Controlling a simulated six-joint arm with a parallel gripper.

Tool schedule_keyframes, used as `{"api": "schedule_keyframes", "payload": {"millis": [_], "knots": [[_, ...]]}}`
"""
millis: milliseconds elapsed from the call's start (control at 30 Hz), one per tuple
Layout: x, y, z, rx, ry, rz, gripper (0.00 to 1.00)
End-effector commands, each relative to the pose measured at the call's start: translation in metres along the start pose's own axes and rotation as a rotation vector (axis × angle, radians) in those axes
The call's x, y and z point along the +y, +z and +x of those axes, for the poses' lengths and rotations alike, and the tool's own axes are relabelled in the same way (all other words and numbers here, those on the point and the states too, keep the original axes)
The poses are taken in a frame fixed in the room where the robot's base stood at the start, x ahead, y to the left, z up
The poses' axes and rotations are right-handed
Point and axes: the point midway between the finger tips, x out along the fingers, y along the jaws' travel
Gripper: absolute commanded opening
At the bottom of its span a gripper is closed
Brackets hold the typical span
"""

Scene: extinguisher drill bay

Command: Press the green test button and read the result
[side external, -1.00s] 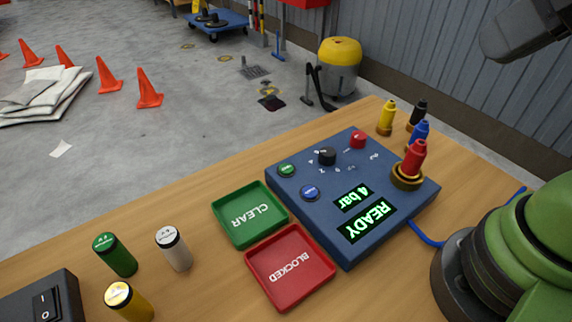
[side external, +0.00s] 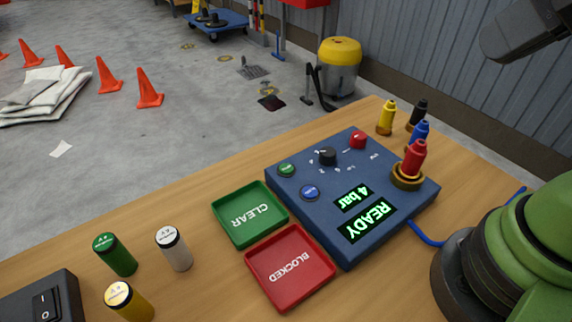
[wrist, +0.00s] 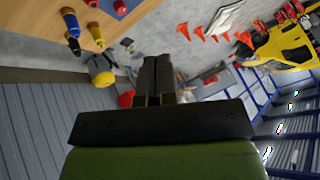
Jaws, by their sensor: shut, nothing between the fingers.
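A blue test box (side external: 345,235) sits on the wooden table in the side view. The green button (side external: 286,170) is at its left corner, with a blue button (side external: 310,193), a black knob (side external: 327,156) and a red button (side external: 358,139) nearby. Its lit display (side external: 367,222) reads "READY" and "4 bar". A red nozzle (side external: 413,160) stands upright in a brass ring on the box. My gripper (wrist: 157,62) is shut and empty in the wrist view, pointing away over the floor, apart from the box. The green button cannot be made out in the wrist view.
A green CLEAR tray (side external: 250,214) and a red BLOCKED tray (side external: 290,267) lie beside the box. Yellow (side external: 386,118), blue (side external: 420,134) and black (side external: 418,114) nozzles stand behind it. Green (side external: 115,255), white (side external: 173,249) and yellow (side external: 129,301) cylinders stand left, near a switch box (side external: 42,300).

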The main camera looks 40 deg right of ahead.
Motion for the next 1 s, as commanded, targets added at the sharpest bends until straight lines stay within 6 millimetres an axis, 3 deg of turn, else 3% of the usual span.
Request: {"api": "schedule_keyframes", "payload": {"millis": [400,567,767,1000], "knots": [[0.000,0.000,0.000,0.000,0.000,-0.002,0.00],[-0.005,-0.010,0.008,-0.001,-0.005,-0.061,0.00],[-0.022,-0.040,0.043,0.010,-0.017,-0.282,0.00],[-0.048,-0.068,0.108,0.047,-0.021,-0.605,0.00]]}}
